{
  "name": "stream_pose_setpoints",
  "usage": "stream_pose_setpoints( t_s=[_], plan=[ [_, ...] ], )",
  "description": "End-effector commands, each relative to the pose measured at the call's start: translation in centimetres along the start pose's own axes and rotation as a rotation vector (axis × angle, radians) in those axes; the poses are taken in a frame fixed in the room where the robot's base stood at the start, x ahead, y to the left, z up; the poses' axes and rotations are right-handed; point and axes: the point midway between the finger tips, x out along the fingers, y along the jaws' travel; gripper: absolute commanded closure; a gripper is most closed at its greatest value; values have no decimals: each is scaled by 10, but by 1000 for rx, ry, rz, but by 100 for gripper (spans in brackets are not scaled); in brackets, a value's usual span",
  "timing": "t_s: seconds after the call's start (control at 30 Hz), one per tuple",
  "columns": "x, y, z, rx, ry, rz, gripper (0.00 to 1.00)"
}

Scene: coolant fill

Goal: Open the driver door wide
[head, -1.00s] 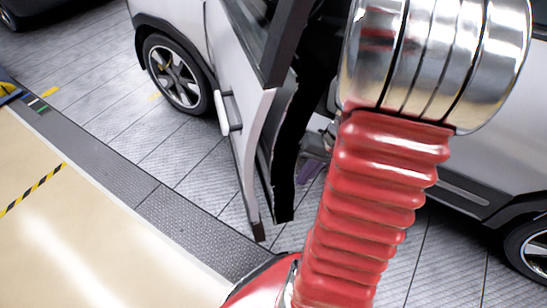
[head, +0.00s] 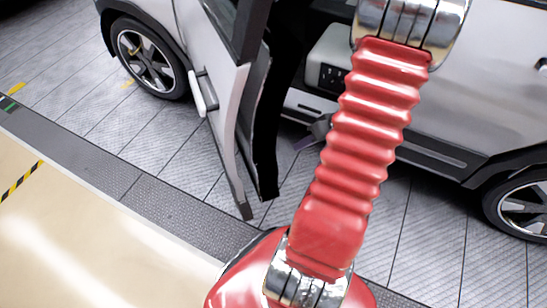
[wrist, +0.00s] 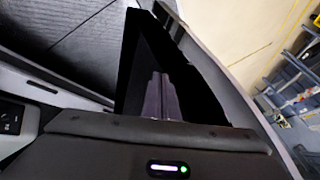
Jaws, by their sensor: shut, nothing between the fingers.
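The driver door (head: 224,85) of the silver car stands well open in the head view, its outer face and white handle (head: 203,92) to the left. Its black inner side (head: 268,130) faces the cabin opening. My gripper (head: 312,138) is partly hidden behind my red arm, on the inner side of the door. In the wrist view my gripper (wrist: 160,97) shows two purple-grey fingers together, shut and empty. They lie in front of the black inner door panel (wrist: 203,95); I cannot tell whether they touch it.
The car's side (head: 470,85) and rear wheel (head: 522,208) are to the right, the front wheel (head: 148,58) to the left. The tiled floor (head: 150,140) outside the door looks clear. A blue shelf (wrist: 290,95) stands far right in the wrist view.

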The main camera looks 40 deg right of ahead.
Motion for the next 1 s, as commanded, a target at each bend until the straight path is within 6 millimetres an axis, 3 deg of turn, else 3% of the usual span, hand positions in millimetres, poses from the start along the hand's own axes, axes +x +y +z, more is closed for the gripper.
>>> stream_pose_setpoints(
  t_s=[0.37,1.0],
  plan=[
    [8,-1,0,2,-1,-2,100],
    [91,-1,1,4,-2,-3,100]
  ],
)
